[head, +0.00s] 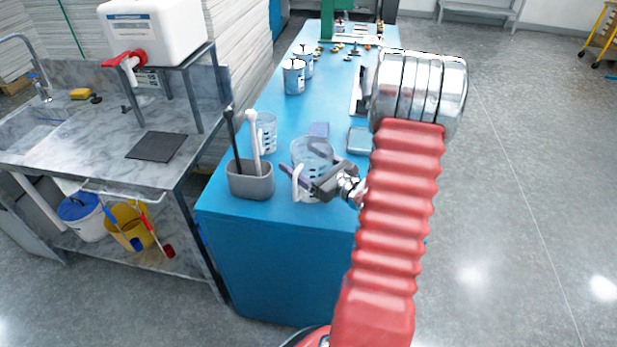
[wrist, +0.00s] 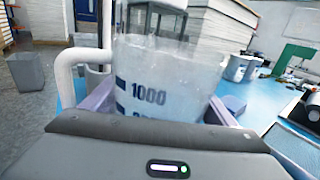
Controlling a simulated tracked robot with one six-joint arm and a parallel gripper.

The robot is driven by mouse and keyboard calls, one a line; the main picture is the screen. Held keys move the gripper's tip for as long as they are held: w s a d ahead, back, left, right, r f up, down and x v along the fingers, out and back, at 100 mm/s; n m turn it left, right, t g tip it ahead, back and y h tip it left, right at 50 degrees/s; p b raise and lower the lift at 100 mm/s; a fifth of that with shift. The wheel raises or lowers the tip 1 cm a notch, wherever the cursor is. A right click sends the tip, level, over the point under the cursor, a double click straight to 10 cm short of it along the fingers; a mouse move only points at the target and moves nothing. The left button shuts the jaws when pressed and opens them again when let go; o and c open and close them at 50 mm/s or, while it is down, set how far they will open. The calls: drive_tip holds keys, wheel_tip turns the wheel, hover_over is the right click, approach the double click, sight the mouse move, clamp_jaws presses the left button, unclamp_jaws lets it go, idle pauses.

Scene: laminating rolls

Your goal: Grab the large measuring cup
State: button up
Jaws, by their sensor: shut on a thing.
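The large measuring cup (head: 311,160) is clear, with dark markings and a white handle, at the near end of the blue table. It fills the middle of the wrist view (wrist: 165,75), where a "1000" mark shows and the handle is on the left. My gripper (head: 306,184) reaches it from the right and is shut on its body, one finger on each side. The cup looks upright. I cannot tell whether its base touches the table. A smaller measuring cup (head: 264,131) stands behind it to the left.
A grey holder (head: 250,181) with a black and a white tool stands close on the left. Metal canisters (head: 293,77) stand farther back on the blue table (head: 275,225). A small tray (head: 360,140) lies behind my gripper. A marble sink counter (head: 105,150) is at left.

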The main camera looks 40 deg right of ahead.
wheel_tip(320, 180, up, 10)
idle(1.0)
idle(0.6)
